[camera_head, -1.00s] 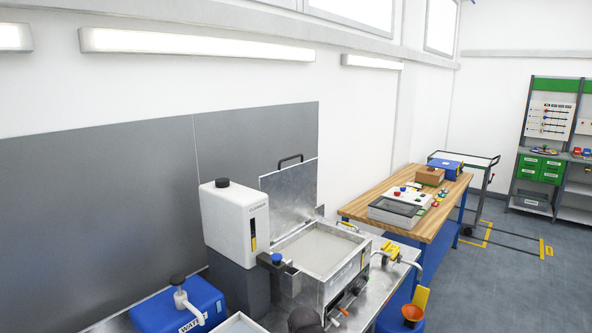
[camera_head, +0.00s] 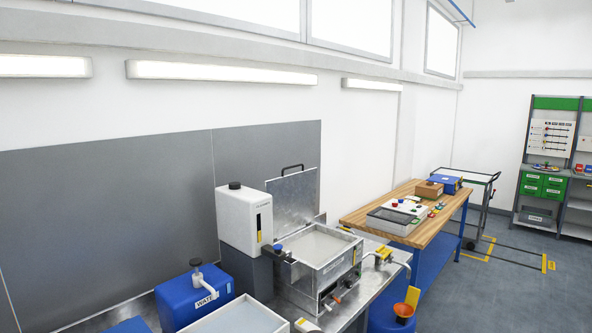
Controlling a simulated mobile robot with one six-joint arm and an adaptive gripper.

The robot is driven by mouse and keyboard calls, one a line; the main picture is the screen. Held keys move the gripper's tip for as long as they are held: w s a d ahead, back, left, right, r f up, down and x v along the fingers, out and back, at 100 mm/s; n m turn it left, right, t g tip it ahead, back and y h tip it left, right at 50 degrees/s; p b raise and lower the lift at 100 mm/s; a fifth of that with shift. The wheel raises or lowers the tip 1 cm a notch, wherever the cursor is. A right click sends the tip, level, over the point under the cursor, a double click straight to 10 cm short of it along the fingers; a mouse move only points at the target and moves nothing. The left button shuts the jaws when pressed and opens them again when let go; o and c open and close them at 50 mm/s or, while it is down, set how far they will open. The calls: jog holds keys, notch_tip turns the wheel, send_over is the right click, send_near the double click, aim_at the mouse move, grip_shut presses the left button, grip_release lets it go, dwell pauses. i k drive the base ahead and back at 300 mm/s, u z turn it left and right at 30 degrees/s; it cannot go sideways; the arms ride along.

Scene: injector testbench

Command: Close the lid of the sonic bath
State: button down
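The sonic bath (camera_head: 328,282) is a metal box on the steel bench, with an open basin (camera_head: 318,243) that looks pale inside. Its lid (camera_head: 297,200) stands upright at the back edge, open. A black handle (camera_head: 292,167) sits on the lid's top edge. Knobs and a red-orange control show on the front face. My gripper does not show in this view, so its state and distance from the lid cannot be seen.
A white canister (camera_head: 242,220) stands left of the lid. A blue water container (camera_head: 207,299) and a tray (camera_head: 236,318) are at the front left. A yellow-handled part (camera_head: 383,255) lies right of the bath. A wooden workbench (camera_head: 428,228) stands further right, with open floor beyond.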

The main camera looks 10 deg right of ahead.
aim_at(294, 195)
jog(key=k, duration=0.6)
jog(key=z, duration=0.6)
jog(key=i, duration=1.45)
jog(key=u, duration=0.55)
jog(key=i, duration=0.7)
jog(key=u, duration=0.95)
